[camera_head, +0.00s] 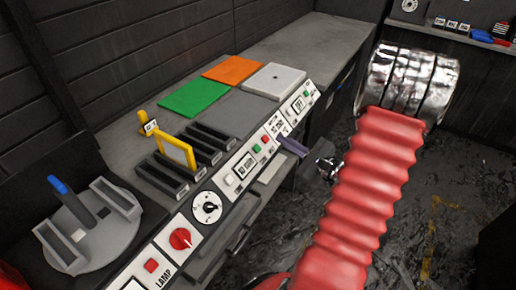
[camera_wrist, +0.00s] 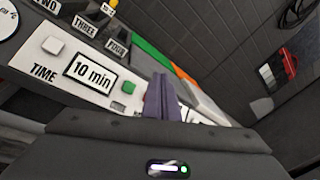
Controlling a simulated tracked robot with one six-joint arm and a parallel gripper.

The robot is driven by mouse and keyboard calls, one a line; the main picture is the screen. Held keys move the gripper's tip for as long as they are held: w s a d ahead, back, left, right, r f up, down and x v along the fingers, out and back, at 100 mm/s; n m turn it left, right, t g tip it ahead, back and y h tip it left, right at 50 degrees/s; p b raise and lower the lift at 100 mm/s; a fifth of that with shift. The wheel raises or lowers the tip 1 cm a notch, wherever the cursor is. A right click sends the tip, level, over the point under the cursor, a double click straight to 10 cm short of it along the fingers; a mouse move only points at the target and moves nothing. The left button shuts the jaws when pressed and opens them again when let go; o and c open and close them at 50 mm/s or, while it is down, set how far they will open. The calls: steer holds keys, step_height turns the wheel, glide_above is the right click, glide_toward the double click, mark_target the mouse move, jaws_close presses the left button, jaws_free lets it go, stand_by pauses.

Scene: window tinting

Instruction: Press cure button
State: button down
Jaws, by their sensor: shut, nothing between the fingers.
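No label that I can read says cure. The sloped control panel (camera_head: 217,190) runs along the bench's front edge. In the wrist view, it has a TIME label, a 10 min display (camera_wrist: 90,74), a white button (camera_wrist: 53,45) and a green button (camera_wrist: 128,87). The head view also shows that green button (camera_head: 256,148), with a red button (camera_head: 265,139) just right of it. My gripper (camera_head: 284,140) is shut and empty, its purple fingers at the panel's front edge. In the wrist view, the fingers (camera_wrist: 160,82) are right of the green button and hide the panel behind them. I cannot tell whether they touch it.
A red knob (camera_head: 180,238), a dial (camera_head: 207,207) and a LAMP button (camera_head: 151,265) are farther left. A second display (camera_head: 299,103) is to the right. Green (camera_head: 193,98) and orange (camera_head: 233,69) sheets and a pale plate (camera_head: 273,80) lie behind. Dark slotted racks (camera_head: 160,178) stand left.

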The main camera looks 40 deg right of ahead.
steer(key=w+a+f, duration=0.2)
steer(key=w+f, duration=0.4)
stand_by(0.6)
steer(key=shift+w+a+f, duration=0.3)
steer(key=shift+w+f, duration=0.2)
steer(key=shift+f, duration=0.15)
stand_by(3.1)
steer(key=shift+s, duration=0.1)
steer(key=shift+s+d+r, duration=0.2)
steer(key=shift+s+r, duration=0.3)
steer(key=shift+r, duration=0.1)
stand_by(0.4)
steer(key=shift+s+d+r, duration=0.3)
steer(key=shift+s+r, duration=0.55)
steer(key=shift+r, duration=0.05)
steer(key=shift+s+d+r, duration=0.3)
steer(key=shift+s+r, duration=0.5)
steer(key=shift+r, duration=0.1)
